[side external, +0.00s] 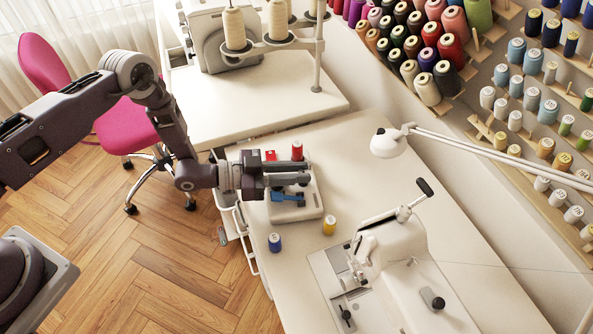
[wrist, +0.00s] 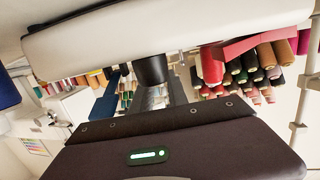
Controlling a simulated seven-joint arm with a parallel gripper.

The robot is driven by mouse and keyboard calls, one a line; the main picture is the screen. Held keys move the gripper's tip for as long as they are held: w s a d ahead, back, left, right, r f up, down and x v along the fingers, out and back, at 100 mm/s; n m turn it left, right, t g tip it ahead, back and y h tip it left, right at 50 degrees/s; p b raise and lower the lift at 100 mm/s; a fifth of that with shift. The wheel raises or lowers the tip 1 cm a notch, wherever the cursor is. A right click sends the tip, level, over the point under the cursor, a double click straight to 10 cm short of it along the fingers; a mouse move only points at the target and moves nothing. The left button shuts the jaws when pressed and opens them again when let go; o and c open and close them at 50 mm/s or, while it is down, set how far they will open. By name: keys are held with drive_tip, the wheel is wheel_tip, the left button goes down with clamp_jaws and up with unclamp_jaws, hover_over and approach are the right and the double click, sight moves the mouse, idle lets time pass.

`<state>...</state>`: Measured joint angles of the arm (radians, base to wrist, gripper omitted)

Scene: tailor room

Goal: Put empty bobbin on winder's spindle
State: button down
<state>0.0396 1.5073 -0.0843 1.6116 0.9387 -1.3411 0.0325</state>
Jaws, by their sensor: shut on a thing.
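The winder is a white flat-based unit (side external: 311,207) on the table in the side external view. It carries a red thread spool (side external: 297,151) at its back and a blue part (side external: 283,196) on its top. My gripper (side external: 306,174) reaches in from the left, level, with its dark fingers over the winder. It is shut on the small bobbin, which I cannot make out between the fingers. The wrist view is upside down, with the winder's white body (wrist: 120,40) across the top. A black cylinder (wrist: 151,70) and a small metal pin (wrist: 182,57) project from it.
A blue spool (side external: 274,242) and a yellow spool (side external: 329,225) stand on the table (side external: 405,165) in front of the winder. A white sewing machine (side external: 400,250) stands to the right. Thread racks line the wall.

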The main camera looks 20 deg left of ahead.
drive_tip(key=shift+f, duration=0.6)
drive_tip(key=c, duration=1.6)
unclamp_jaws()
drive_tip(key=shift+o, duration=0.2)
drive_tip(key=shift+a, duration=0.1)
drive_tip(key=shift+v, duration=5.4)
drive_tip(key=shift+s, duration=0.1)
